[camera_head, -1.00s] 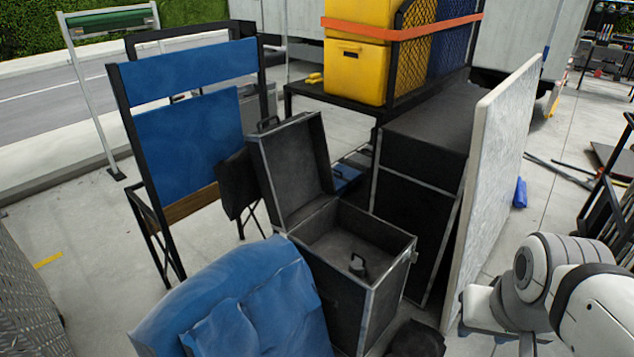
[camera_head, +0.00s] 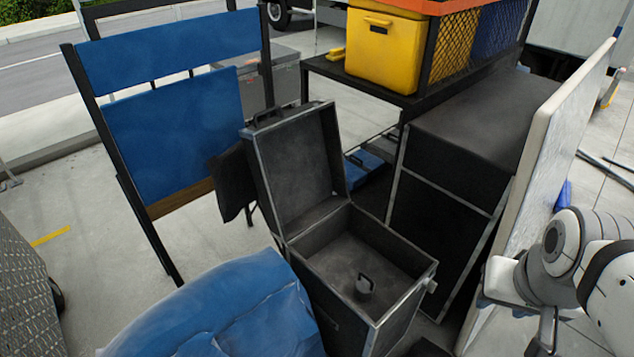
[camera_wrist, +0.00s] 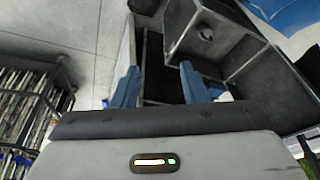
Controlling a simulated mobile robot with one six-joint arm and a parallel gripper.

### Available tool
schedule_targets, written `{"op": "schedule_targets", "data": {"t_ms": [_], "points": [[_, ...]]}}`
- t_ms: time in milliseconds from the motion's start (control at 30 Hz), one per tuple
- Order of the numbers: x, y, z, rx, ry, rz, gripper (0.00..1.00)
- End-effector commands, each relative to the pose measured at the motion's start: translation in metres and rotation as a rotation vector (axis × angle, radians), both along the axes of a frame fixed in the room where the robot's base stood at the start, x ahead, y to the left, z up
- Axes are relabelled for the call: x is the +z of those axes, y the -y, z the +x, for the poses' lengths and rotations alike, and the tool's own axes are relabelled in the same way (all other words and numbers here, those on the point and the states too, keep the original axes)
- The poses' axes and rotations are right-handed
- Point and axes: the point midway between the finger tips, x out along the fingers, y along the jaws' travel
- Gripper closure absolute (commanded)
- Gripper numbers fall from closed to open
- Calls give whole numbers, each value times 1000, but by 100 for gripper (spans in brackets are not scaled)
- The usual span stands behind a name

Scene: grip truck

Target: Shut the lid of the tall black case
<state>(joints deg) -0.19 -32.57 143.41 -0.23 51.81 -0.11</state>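The tall black case (camera_head: 345,326) stands upright on the ground with metal edges. Its lid (camera_head: 296,166) is open, raised and leaning back at the rear left. A small dark object with a handle (camera_head: 364,288) lies inside the case. The open case also shows at the top of the wrist view (camera_wrist: 238,48). My arm is at the right edge of the head view, right of the case. My gripper (camera_wrist: 158,82) shows two blue fingers spread apart in the wrist view, with nothing seen between them. Neither finger clearly touches the case.
A black cabinet (camera_head: 445,215) and a pale upright panel (camera_head: 555,155) stand at right, near my arm. A blue folding chair (camera_head: 175,140) stands behind left. Bare ground (camera_head: 95,270) lies at far left.

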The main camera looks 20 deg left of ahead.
Motion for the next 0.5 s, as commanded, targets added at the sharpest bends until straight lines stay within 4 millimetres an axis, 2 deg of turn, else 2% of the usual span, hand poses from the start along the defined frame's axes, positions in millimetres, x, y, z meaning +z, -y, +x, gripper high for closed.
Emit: {"op": "schedule_targets", "data": {"t_ms": [167, 267, 367, 467, 500], "points": [[-1, 0, 1, 1, 2, -1, 60], [-5, -1, 14, 9, 23, -11, 60], [-15, -12, 48, 40, 81, -37, 60], [-29, -26, 103, 88, 179, -67, 60], [-36, -35, 128, 113, 226, -75, 60]]}}
